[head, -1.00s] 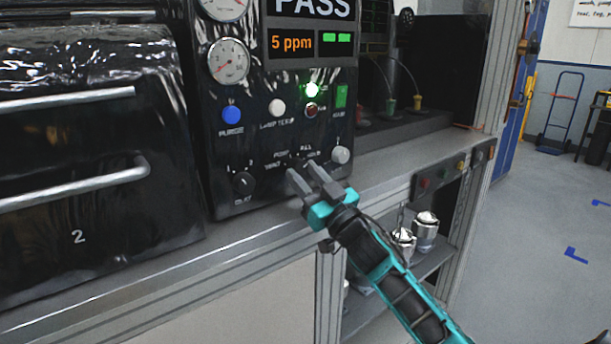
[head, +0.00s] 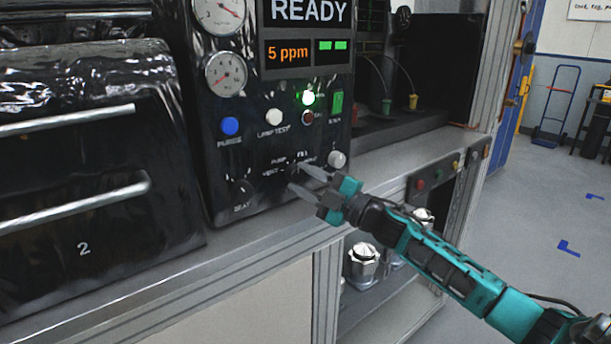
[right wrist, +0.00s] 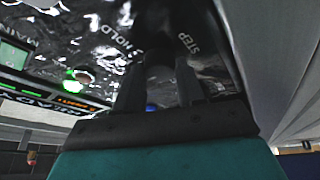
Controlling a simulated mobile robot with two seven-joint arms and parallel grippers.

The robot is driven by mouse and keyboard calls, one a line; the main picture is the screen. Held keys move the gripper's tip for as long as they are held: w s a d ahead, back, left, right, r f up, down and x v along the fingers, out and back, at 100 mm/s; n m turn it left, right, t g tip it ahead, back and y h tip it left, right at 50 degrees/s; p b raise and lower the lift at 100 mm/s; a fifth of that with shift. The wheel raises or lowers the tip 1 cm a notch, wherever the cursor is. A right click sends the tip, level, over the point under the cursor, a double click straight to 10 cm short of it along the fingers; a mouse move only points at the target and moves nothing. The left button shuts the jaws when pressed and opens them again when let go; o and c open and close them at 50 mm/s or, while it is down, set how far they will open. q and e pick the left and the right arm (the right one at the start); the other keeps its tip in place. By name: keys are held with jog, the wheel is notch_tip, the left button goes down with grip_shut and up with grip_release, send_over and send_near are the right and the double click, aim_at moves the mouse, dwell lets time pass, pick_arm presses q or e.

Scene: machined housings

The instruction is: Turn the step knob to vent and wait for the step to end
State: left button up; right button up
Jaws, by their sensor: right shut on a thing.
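The black control panel (head: 250,180) stands on the bench. The step knob (right wrist: 160,82) is dark and sits between the fingers of my right gripper in the right wrist view, near the STEP and HOLD lettering. In the head view my right gripper (head: 303,178) reaches the panel's lower right from the right and is shut on the knob, largely hiding it. Labels for pump, fill, vent and hold ring that spot; where the knob points cannot be made out. The display (head: 308,12) reads READY. My left gripper is out of view.
A seat knob (head: 242,192) is left of the gripper, and a pale button (head: 337,159) is close on its right. A green lamp (head: 308,98) is lit above. The black chamber (head: 90,150) marked 2 stands at left. Metal housings (head: 364,263) sit on a lower shelf.

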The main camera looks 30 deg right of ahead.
jog(key=n, duration=0.1)
jog(key=n+g+p, duration=0.1)
jog(key=n+g, duration=0.1)
jog(key=n, duration=0.1)
jog(key=shift+d+r+y+p, duration=0.1)
jog(key=shift+r+y+p, duration=0.2)
jog(key=shift+p, duration=0.05)
jog(key=shift+n+g+p, duration=0.3)
jog(key=shift+n, duration=0.8)
jog(key=n+g+h, duration=0.1)
jog(key=n, duration=0.3)
jog(key=shift+r, duration=0.2)
jog(key=shift+r+n+g+h, duration=0.1)
jog(key=shift+n+g+h, duration=0.4)
jog(key=shift+n, duration=1)
jog(key=o, duration=1)
jog(key=shift+o, duration=0.2)
